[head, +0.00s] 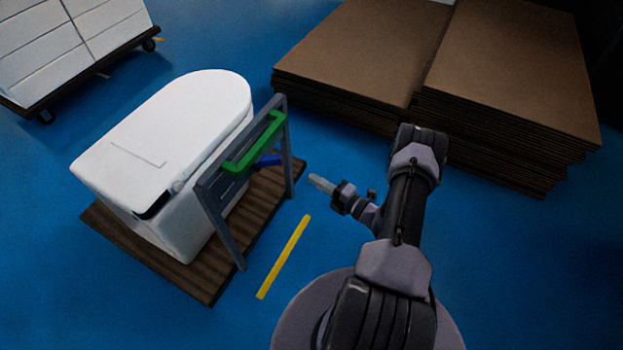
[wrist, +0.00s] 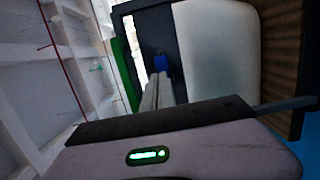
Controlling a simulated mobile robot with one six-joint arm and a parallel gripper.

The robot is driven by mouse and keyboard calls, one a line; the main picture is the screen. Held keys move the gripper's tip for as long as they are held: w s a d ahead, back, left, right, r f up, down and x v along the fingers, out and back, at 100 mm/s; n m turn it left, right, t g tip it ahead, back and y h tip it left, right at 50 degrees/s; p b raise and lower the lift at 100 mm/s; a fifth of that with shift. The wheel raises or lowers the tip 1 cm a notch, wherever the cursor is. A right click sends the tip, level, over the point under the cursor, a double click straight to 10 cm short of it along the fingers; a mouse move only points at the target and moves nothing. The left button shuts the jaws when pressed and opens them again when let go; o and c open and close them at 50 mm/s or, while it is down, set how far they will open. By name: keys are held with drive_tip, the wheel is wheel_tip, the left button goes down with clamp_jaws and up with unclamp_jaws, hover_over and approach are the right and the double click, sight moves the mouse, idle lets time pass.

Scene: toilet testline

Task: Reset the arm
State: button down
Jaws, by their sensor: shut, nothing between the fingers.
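My gripper (head: 322,184) is shut and empty in the head view, at the end of my bent arm. It points left toward a grey frame (head: 227,234) beside a white toilet (head: 190,110), with a gap between. A green bar (head: 257,143) and a blue part (head: 268,160) are on the frame. In the wrist view my gripper's fingers (wrist: 159,88) lie together, in line with the blue part (wrist: 161,62). The green bar (wrist: 124,72) shows to their left and the white toilet (wrist: 218,52) to their right.
The toilet stands on a brown slatted board (head: 150,258). A yellow strip (head: 284,257) lies on the blue floor between board and arm. Stacks of brown sheets (head: 355,50) stand behind my arm. A cart with white boxes (head: 70,45) is at the upper left.

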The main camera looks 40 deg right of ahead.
drive_tip(key=w+a+r+n+g+y, duration=0.2)
drive_tip(key=a+r+n+g+y, duration=0.25)
drive_tip(key=a+r+n, duration=0.55)
drive_tip(key=w+a+r+n+g+y, duration=0.2)
drive_tip(key=a+r+n+g+y, duration=0.25)
drive_tip(key=a+r+n, duration=0.6)
drive_tip(key=s+a+r+n+g+h, duration=0.6)
drive_tip(key=s+a+r+n, duration=0.4)
drive_tip(key=s+r+n, duration=0.4)
drive_tip(key=s+d+r+n+t+h, duration=0.1)
drive_tip(key=s+r+n+t+h, duration=0.2)
drive_tip(key=s+n, duration=0.5)
drive_tip(key=n+h, duration=0.1)
drive_tip(key=n, duration=0.4)
drive_tip(key=shift+s+r+h, duration=0.2)
drive_tip(key=shift+s+h, duration=0.1)
drive_tip(key=shift+h, duration=0.1)
